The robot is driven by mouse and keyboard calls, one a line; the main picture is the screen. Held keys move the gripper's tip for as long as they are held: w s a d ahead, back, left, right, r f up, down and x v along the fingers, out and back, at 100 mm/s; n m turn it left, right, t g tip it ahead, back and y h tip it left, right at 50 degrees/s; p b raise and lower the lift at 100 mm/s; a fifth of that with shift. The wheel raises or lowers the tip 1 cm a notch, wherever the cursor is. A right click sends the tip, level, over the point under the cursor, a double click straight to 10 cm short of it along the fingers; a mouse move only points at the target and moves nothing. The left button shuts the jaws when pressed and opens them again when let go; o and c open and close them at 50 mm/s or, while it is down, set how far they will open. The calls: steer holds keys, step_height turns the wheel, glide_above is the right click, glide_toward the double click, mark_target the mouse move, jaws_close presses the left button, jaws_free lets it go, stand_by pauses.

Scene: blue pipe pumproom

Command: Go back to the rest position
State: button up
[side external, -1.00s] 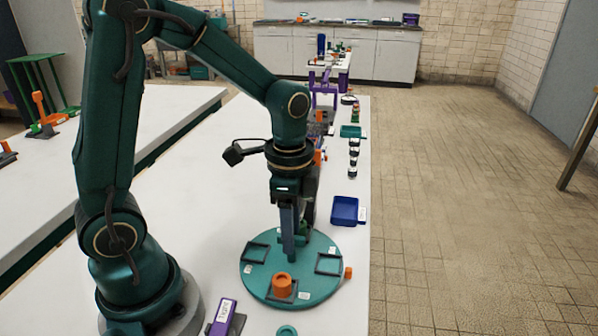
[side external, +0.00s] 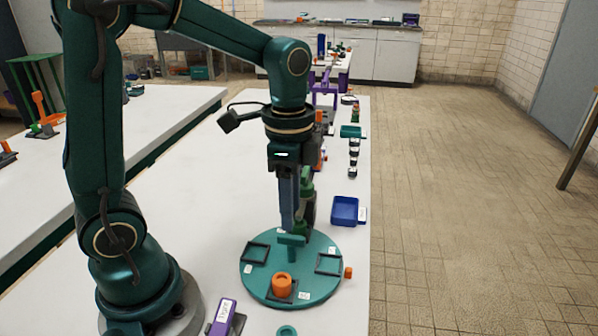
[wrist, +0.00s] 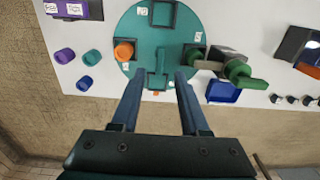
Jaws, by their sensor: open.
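My gripper (side external: 290,229) points straight down over the round teal turntable (side external: 262,289), and its jaws are apart and empty. In the wrist view my gripper's two fingers (wrist: 156,74) reach toward the turntable (wrist: 133,28) with a gap between them. A teal T-shaped part (side external: 291,240) lies on the turntable below the fingers; it also shows in the wrist view (wrist: 157,81). An orange ring-like part (side external: 282,283) sits in a dark square frame at the turntable's front. A green-handled part (wrist: 242,72) stands at the turntable's right edge in the wrist view.
A purple labelled block (side external: 223,313) and a teal ring (side external: 287,331) lie in front. Small dark-and-white items (side external: 353,158) line up farther back.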

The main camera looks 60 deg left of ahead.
steer(key=shift+r, duration=0.1)
steer(key=s+d+r+n+t, duration=0.2)
steer(key=s+r+n+t, duration=0.1)
steer(key=s+n+t, duration=0.2)
steer(key=s+n, duration=0.2)
steer(key=n, duration=0.2)
steer(key=shift+s+r+t, duration=0.3)
steer(key=shift+r, duration=0.1)
